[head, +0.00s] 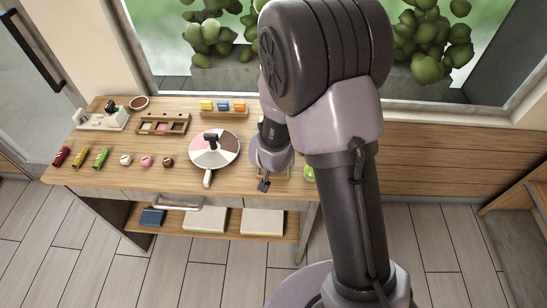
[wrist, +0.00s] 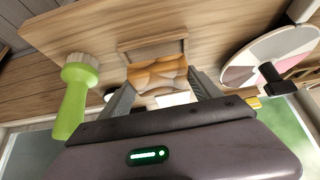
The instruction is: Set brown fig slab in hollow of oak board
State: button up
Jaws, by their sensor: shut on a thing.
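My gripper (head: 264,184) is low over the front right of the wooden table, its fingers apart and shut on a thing. In the wrist view, an orange-brown slab with a wavy, streaked face, which I take for the fig slab (wrist: 157,73), sits between the fingertips (wrist: 162,80). A pale patch shows below it. The oak board (wrist: 152,43), a light wooden piece with a raised rim, lies just beyond the slab in that view. The slab overlaps part of it, so I cannot tell whether they touch. In the head view my arm hides most of this area.
A round sectioned wheel (head: 214,149) stands on the other side. A compartment tray (head: 163,123), a rack of coloured blocks (head: 224,111) and several small items occupy the table's left and back.

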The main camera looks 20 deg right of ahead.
jog(key=shift+f, duration=0.35)
jog(key=shift+f+b, duration=0.3)
jog(key=shift+f, duration=0.25)
dwell(1.8)
jog(key=o, duration=1)
jog(key=p+v, duration=0.9)
jog(key=v, duration=0.8)
jog(key=shift+r, duration=0.2)
